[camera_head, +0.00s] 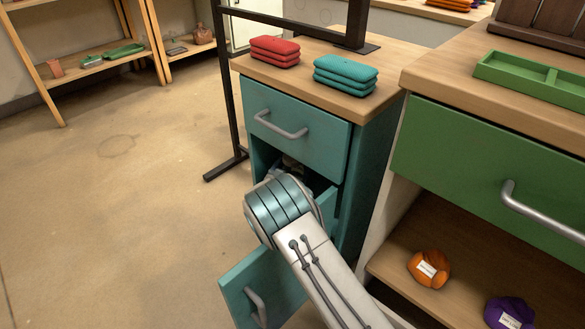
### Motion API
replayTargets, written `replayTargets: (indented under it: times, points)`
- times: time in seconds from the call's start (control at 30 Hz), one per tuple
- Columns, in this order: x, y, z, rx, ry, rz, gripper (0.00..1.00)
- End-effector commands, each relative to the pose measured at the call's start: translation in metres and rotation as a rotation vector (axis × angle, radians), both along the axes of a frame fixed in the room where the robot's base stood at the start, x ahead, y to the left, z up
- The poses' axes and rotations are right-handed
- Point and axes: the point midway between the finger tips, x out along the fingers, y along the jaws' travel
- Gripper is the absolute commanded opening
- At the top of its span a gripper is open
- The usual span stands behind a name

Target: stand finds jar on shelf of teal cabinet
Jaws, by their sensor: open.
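The teal cabinet (298,128) stands in the middle, with a shut upper drawer and a dark opening below it. A teal front panel with a grey handle (262,285) stands out from its lower part, so the lower part is open. My arm crosses in front of this opening, with its rounded teal joint at the opening's front. My gripper is hidden behind the arm and inside the cabinet. A small greyish shape shows in the opening just above my arm, too dark to tell what it is. I see no jar or shelf inside the cabinet.
Red cases (275,51) and teal cases (345,75) lie stacked on the cabinet top. A black metal frame (230,100) stands at its left. The green-drawer counter (490,170) is at right, with orange (428,268) and purple (509,312) labelled bundles below. Floor at left is clear.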

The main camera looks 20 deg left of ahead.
Motion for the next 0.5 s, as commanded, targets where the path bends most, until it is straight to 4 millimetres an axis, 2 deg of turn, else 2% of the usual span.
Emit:
replayTargets:
  times: [0.07,0.17,0.5]
  points:
    - [0.000,0.000,0.003,0.001,0.000,0.000,0.82]
    - [-0.011,0.001,0.006,-0.001,0.002,0.002,0.82]
    - [-0.083,0.001,0.007,-0.003,0.002,0.002,0.82]
